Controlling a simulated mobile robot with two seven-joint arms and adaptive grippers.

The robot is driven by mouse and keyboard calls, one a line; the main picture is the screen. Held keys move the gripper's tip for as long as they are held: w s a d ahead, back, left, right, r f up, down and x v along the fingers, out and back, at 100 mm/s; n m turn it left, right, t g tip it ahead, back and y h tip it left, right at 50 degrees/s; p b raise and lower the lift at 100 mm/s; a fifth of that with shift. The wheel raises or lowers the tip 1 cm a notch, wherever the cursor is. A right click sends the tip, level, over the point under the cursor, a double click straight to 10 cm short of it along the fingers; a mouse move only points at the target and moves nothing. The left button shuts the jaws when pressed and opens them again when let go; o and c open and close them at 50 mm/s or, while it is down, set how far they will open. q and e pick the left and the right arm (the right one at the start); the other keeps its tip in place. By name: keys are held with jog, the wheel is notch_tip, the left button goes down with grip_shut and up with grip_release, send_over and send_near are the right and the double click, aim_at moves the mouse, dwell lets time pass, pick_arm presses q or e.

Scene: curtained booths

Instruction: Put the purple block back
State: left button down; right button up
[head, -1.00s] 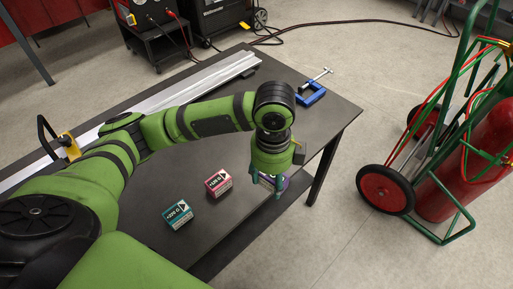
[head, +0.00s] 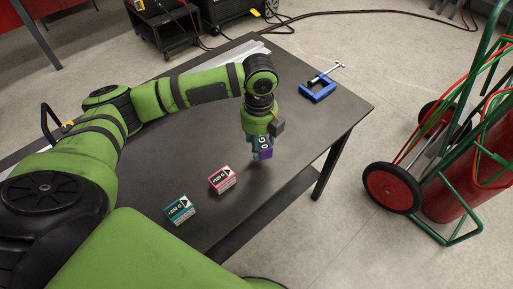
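The purple block (head: 264,151), with white markings on its face, is at the lower end of my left gripper (head: 257,143). My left gripper points down and is shut on it, holding it a little above the dark table (head: 232,123). The fingers partly hide the block. A pink block (head: 222,180) and a teal block (head: 179,210) rest on the table to the lower left of the gripper, apart from each other. My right gripper is not in view.
A blue clamp (head: 318,91) lies at the table's far right. A metal bar (head: 240,52) lies along the back, partly behind my arm. A cart with a red cylinder (head: 452,198) stands on the floor at right. The table between clamp and gripper is clear.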

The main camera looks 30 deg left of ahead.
pick_arm(q)
jog(key=shift+w+a+f, duration=0.25)
jog(key=shift+w+a, duration=0.1)
jog(key=shift+a, duration=0.05)
notch_tip(320, 180, down, 4)
jog(key=shift+r, duration=0.25)
jog(key=shift+f, duration=0.25)
jog(key=shift+f, duration=0.1)
jog(key=shift+c, duration=2.1)
grip_release()
jog(key=shift+s+f, duration=0.1)
jog(key=shift+f, duration=0.05)
notch_tip(320, 180, up, 12)
jog(key=shift+r, duration=0.2)
